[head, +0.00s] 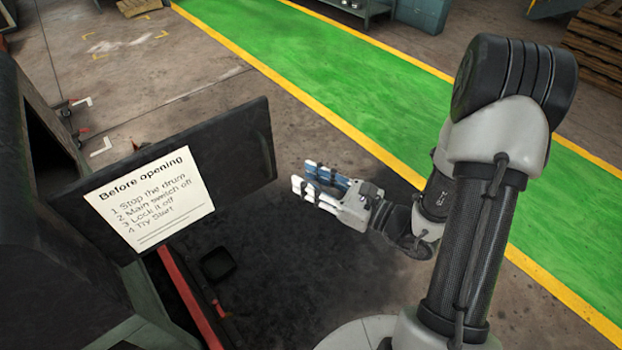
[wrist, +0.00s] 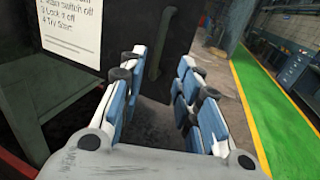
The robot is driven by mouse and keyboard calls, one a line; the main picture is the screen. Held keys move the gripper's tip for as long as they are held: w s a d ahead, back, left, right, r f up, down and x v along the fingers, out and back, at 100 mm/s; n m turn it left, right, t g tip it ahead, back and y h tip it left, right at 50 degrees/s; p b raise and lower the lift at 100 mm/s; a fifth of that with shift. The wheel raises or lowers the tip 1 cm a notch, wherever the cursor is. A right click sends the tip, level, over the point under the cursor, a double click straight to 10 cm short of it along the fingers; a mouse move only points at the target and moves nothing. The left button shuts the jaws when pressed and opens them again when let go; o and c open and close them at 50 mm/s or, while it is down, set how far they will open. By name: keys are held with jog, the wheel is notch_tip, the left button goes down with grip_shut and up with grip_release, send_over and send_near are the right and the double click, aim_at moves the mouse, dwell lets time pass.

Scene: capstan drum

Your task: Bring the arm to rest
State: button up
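My gripper (head: 303,176) is held out over the dark floor, to the right of an open dark panel (head: 245,140) in the head view. In the wrist view my gripper (wrist: 160,65) has its two blue-and-white fingers apart, with nothing between them. The panel (wrist: 125,25) stands in front of the fingers there, with a curved handle (wrist: 160,45) seen between the fingertips. A white sheet (head: 150,200) headed "Before opening" is on the panel. In the head view a gap shows between the gripper and the panel.
A dark machine housing (head: 40,250) with a red edge (head: 190,295) is at the left. A small dark square object (head: 217,263) is below the panel. A green walkway (head: 300,70) with yellow borders runs behind the arm. Pallets (head: 597,40) stand at the top right.

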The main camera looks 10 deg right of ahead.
dwell(0.4)
jog(key=s+a+r+n+g+y, duration=0.1)
jog(key=s+a+r+n+g, duration=0.5)
jog(key=s+a+n+g, duration=0.7)
jog(key=s+d+n+g+h, duration=0.1)
jog(key=s+d+n+h, duration=0.35)
jog(key=s+n, duration=0.3)
jog(key=d+r+n+t+h, duration=0.4)
jog(key=d+n+t+h, duration=0.1)
jog(key=d+h, duration=0.4)
jog(key=shift+d+r+n+t+b, duration=0.25)
jog(key=shift+d+n+t+b, duration=0.2)
jog(key=shift+d+n, duration=0.5)
jog(key=shift+a, duration=0.1)
